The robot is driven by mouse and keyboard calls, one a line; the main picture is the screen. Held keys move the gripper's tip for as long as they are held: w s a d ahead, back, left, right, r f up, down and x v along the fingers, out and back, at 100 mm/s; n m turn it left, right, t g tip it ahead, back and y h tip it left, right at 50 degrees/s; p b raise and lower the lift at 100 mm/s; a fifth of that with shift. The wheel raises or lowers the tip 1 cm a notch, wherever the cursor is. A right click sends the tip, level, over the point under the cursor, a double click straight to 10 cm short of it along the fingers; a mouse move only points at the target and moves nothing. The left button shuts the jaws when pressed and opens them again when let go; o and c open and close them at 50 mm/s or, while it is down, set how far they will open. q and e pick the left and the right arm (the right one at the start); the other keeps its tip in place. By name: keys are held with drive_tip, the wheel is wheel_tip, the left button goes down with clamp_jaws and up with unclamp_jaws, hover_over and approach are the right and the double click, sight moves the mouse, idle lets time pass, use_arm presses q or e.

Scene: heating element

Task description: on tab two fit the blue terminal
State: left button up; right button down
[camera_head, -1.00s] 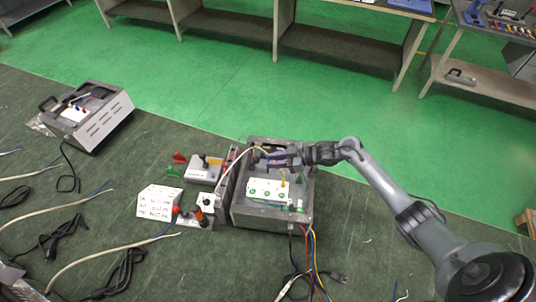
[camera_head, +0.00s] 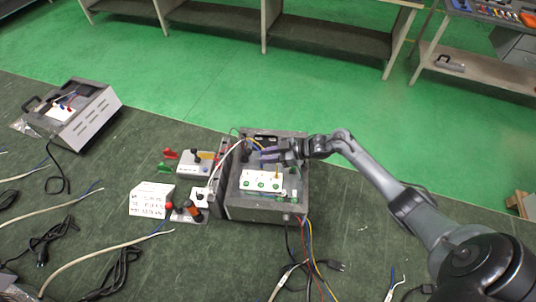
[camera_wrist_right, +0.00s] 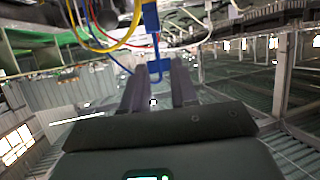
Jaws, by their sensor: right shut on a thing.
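My right gripper (camera_head: 270,154) reaches over the back of an open grey housing (camera_head: 235,212), its arm coming in from the right. In the right wrist view the gripper (camera_wrist_right: 157,78) has a blue terminal (camera_wrist_right: 159,66) on a blue wire between its fingertips; it is shut on it. Another blue piece (camera_wrist_right: 150,17) is just above it. A white block (camera_head: 262,174) with green round spots sits in the housing. Yellow, white and red wires pass near the gripper. I cannot make out which tab is tab two. My left gripper is not in view.
Another open unit (camera_head: 92,122) is at the far left. Loose cables lie on the green mat (camera_head: 335,255), which is mostly clear at right of the housing.

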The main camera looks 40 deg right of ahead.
wheel_tip(320, 180, down, 3)
drive_tip(key=shift+f+b, duration=0.15)
drive_tip(key=shift+b, duration=0.85)
idle(0.4)
idle(0.7)
drive_tip(key=shift+p, duration=0.35)
drive_tip(key=shift+f+b, duration=0.7)
drive_tip(key=shift+f, duration=0.05)
drive_tip(key=shift+f+b, duration=0.5)
drive_tip(key=shift+f, duration=0.15)
